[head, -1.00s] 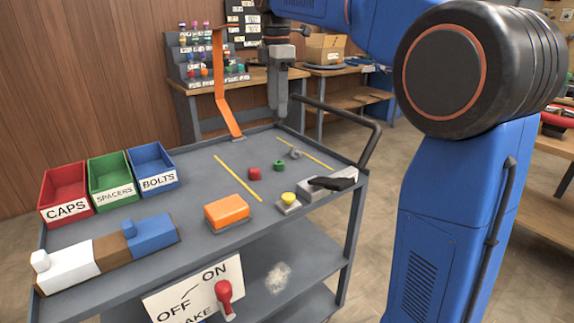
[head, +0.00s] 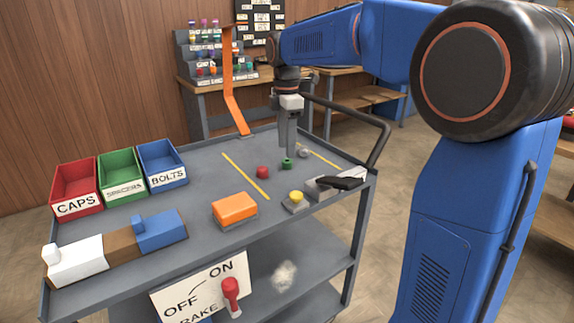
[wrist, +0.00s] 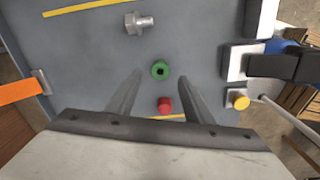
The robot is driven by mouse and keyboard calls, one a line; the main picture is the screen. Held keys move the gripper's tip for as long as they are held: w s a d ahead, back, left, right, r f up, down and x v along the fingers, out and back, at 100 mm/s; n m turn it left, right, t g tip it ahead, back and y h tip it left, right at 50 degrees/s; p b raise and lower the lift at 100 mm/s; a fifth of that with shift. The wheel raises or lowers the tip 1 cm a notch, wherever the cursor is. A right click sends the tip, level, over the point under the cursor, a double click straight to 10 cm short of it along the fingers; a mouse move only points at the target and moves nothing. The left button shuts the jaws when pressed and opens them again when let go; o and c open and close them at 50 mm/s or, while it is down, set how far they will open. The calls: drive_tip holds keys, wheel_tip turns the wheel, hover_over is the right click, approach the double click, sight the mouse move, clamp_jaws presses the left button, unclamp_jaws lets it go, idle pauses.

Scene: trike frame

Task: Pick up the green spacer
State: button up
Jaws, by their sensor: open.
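The green spacer (head: 287,163) is a small ring with a dark hole, lying on the grey cart top (head: 205,172) between two yellow lines. In the wrist view the spacer (wrist: 160,70) is in the middle, just past the fingertips. My gripper (head: 288,152) points down above the spacer, and its fingers partly cover the area behind it. In the wrist view the two fingers of my gripper (wrist: 158,78) are spread wide with nothing between them but the red cap further back.
A red cap (head: 262,172) lies left of the spacer and a grey bolt (head: 304,152) to its right. A yellow button (head: 296,196), black-handled clamp (head: 341,183) and orange block (head: 234,207) are nearer. An orange bent strip (head: 231,95) stands behind. Labelled bins (head: 121,197) are left.

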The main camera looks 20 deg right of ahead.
sight(287, 164)
wheel_tip(287, 164, down, 5)
drive_tip(key=shift+r, duration=0.1)
idle(0.3)
clamp_jaws()
